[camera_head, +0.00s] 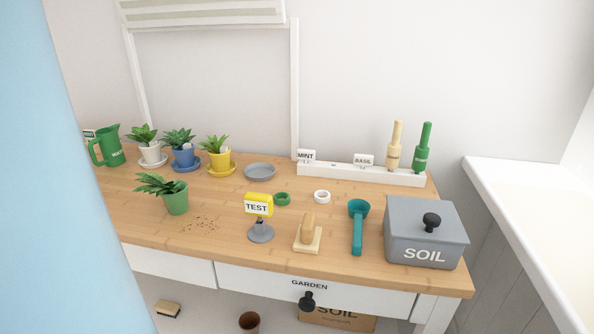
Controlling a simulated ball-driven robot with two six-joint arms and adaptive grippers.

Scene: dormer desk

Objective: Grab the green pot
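Neither of my grippers is in view, and nothing touches the pot.
Potted plants in white (151,153), blue (184,157) and yellow (220,161) pots stand behind it, beside a green watering can (108,147). A yellow TEST sign (258,206) and a grey SOIL box (426,232) are to the right. A blue surface (55,170) covers the left side.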

